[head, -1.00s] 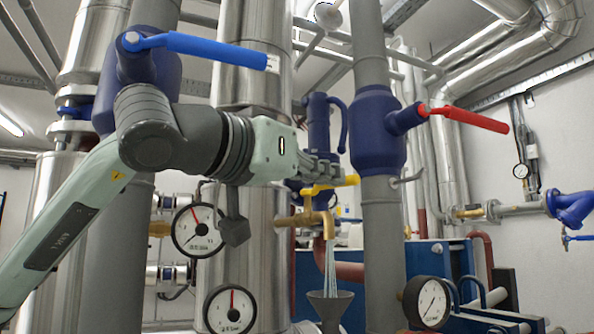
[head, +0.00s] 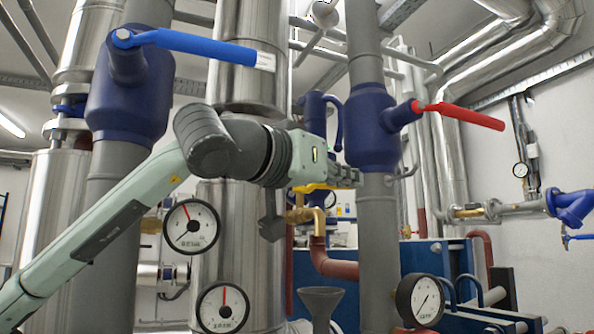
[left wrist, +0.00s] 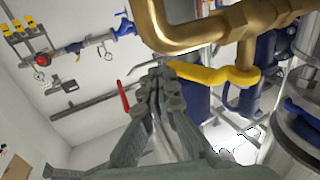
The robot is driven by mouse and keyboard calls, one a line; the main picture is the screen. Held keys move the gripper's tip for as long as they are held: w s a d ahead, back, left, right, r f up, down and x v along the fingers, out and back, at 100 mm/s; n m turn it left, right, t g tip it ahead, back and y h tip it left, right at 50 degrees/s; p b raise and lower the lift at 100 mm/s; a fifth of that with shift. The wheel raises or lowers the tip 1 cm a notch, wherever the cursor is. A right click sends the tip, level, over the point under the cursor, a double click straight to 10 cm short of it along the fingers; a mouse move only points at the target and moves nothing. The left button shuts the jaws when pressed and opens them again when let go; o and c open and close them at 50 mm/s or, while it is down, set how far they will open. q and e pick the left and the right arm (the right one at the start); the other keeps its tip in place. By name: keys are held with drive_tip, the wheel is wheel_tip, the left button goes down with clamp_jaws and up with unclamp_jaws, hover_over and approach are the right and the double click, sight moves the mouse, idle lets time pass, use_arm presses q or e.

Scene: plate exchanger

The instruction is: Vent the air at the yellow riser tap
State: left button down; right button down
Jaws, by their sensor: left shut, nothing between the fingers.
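The yellow tap lever (head: 312,187) sits on a brass tap with a bent spout (head: 306,214), in the middle of the head view. My left gripper (head: 345,177) is shut and empty right at the lever, hiding part of it. In the left wrist view its closed fingertips (left wrist: 160,88) are beside the yellow lever (left wrist: 198,73), under the brass pipe (left wrist: 205,28); I cannot tell whether they touch it. A grey funnel (head: 320,302) stands below the spout. No water stream shows between them. My right gripper is in neither view.
A blue-handled valve (head: 190,46) is at upper left and a red-handled valve (head: 465,117) at right. A grey pipe (head: 379,240) stands just right of the tap. Gauges (head: 191,227) hang at lower left, another (head: 420,300) at lower right.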

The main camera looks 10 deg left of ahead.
use_arm(q)
drive_tip(key=shift+w, duration=0.75)
idle(0.3)
